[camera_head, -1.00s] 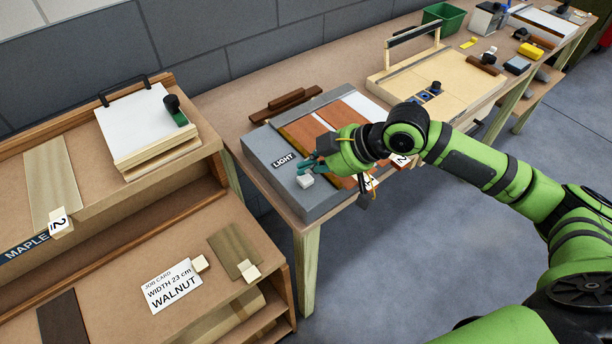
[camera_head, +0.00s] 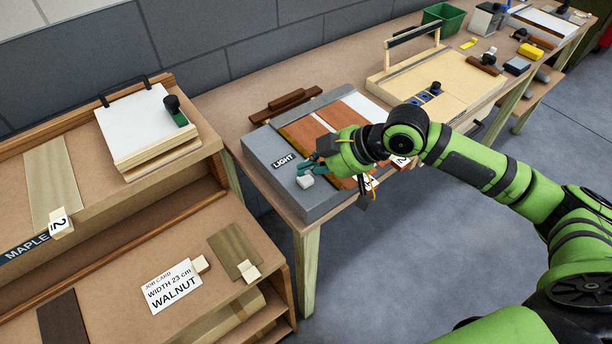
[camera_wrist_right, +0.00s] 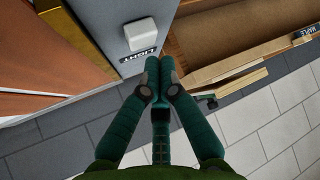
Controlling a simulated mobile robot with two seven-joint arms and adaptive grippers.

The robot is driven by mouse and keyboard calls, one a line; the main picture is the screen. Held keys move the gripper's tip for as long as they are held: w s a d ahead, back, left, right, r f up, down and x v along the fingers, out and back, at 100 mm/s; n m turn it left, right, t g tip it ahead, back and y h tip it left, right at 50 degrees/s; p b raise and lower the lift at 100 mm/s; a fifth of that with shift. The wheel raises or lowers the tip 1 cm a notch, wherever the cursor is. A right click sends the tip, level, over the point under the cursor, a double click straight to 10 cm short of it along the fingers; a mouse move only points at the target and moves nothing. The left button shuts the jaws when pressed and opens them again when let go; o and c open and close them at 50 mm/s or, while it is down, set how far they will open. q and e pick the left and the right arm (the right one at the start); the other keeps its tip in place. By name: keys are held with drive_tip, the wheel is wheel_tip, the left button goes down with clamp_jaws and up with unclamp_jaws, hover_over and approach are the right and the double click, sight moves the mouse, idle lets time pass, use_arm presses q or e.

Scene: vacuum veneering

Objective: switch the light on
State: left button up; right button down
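The light switch is a white block (camera_head: 305,181) on the grey face of a light box (camera_head: 262,150), beside a black LIGHT label (camera_head: 284,161). My right gripper (camera_head: 306,169) has its teal fingers just behind and above the switch in the head view. In the right wrist view the fingers (camera_wrist_right: 161,66) are pressed together with nothing between them. There the switch (camera_wrist_right: 140,36) lies just beyond and left of the fingertips. I cannot tell whether they touch it. My left gripper is not in view.
Reddish veneer strips (camera_head: 306,134) lie on the box, partly under my right arm. A wooden shelf unit (camera_head: 218,160) stands to the left, with a walnut job card (camera_head: 172,286). A pale press board (camera_head: 455,85) is farther along the bench.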

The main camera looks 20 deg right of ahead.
sight(309, 180)
drive_tip(key=shift+f, duration=0.35)
drive_tip(key=shift+f, duration=0.6)
idle(0.6)
drive_tip(key=shift+r, duration=0.1)
drive_tip(key=shift+r+p, duration=0.9)
drive_tip(key=shift+p, duration=0.25)
wheel_tip(309, 180, up, 6)
drive_tip(key=p, duration=0.7)
